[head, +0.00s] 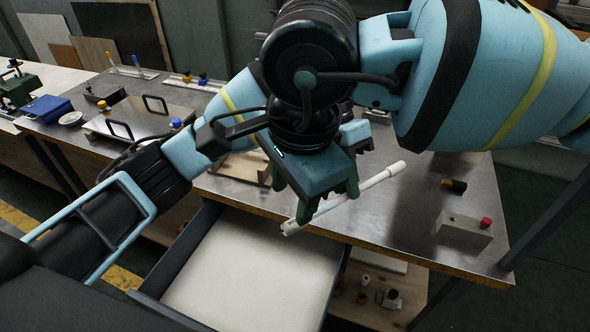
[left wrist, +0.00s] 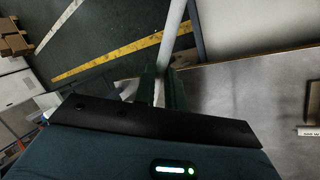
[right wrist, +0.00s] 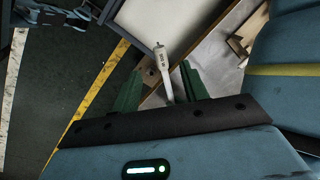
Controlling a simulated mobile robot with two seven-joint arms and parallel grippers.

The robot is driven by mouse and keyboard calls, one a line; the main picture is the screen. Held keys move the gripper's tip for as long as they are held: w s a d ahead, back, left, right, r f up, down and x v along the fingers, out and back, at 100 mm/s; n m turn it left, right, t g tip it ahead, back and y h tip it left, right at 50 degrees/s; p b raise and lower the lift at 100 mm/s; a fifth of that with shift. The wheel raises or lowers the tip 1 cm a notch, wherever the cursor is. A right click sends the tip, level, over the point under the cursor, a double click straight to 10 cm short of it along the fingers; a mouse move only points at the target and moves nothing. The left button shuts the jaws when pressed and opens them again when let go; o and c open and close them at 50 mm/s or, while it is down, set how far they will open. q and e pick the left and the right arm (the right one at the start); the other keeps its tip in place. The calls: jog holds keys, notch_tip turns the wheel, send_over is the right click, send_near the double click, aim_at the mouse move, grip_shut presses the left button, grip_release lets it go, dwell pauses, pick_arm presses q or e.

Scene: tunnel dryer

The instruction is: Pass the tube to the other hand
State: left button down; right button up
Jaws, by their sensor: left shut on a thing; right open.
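The tube (head: 375,181) is a thin white rod with pale end caps, held tilted above the table's front edge. My left gripper (head: 356,183) is shut on it, its jaws largely hidden in the head view; in the left wrist view the tube (left wrist: 174,32) runs upward from between the closed fingers (left wrist: 162,88). My right gripper (head: 328,203) is open close beside it, near the tube's lower end. In the right wrist view the tube (right wrist: 164,72) lies between the spread fingers (right wrist: 160,88), nearer the right one, its capped, marked end pointing away.
An open drawer (head: 255,262) with a pale inside lies below the grippers. The metal table (head: 420,225) carries a block with a red knob (head: 464,228) at right and several fixtures at left. My two arms cross closely here.

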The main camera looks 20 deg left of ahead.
aim_at(288, 225)
jog(key=f, duration=0.5)
jog(key=a+f, duration=0.1)
jog(key=f, duration=0.1)
jog(key=shift+w+f, duration=0.15)
jog(key=shift+w, duration=0.2)
jog(key=shift+c, duration=0.2)
grip_shut()
pick_arm(q)
jog(key=c, duration=1.4)
grip_release()
